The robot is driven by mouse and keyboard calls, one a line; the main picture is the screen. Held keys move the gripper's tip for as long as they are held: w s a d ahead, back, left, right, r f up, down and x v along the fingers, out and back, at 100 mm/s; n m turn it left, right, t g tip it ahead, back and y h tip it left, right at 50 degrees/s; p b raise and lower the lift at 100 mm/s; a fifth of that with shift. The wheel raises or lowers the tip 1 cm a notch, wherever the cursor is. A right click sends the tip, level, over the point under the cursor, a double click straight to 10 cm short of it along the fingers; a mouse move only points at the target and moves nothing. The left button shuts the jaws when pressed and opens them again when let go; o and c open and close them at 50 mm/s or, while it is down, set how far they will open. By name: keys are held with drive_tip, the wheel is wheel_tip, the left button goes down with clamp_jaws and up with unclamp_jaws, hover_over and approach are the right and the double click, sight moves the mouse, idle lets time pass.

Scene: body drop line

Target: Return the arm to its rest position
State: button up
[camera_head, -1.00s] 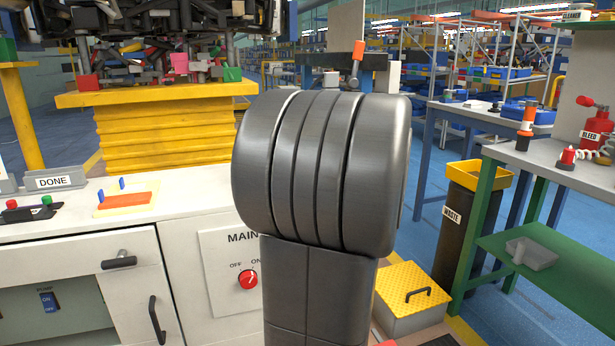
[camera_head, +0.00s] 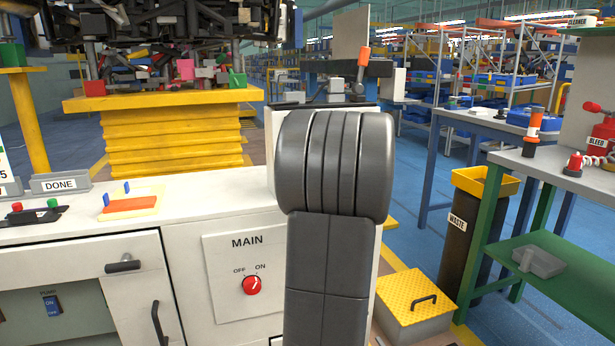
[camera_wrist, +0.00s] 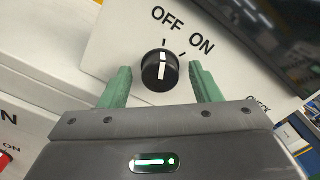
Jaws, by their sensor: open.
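My gripper (camera_wrist: 160,69) shows in the wrist view with its two green fingers apart and nothing between them held. A black knob (camera_wrist: 152,72) with a white pointer line appears between the fingertips, with gaps on both sides. Its pointer lines up with the OFF mark. How far the fingertips are from the panel (camera_wrist: 115,35) is hard to tell. In the head view my dark grey arm (camera_head: 335,165) stands upright in the middle, and the gripper is hidden.
A MAIN panel with a red knob (camera_head: 252,285) is on the white cabinet (camera_head: 110,235). A yellow lift (camera_head: 165,135) stands behind it. To the right are a yellow box (camera_head: 415,297), a WASTE bin (camera_head: 470,230) and a green-framed bench (camera_head: 560,265).

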drive_tip(key=shift+s, duration=0.1)
drive_tip(key=s+d+m+p, duration=0.4)
drive_tip(key=s+m+p, duration=0.6)
drive_tip(key=p, duration=0.5)
drive_tip(key=shift+s+p, duration=0.3)
drive_tip(key=shift+s, duration=0.4)
idle(1.9)
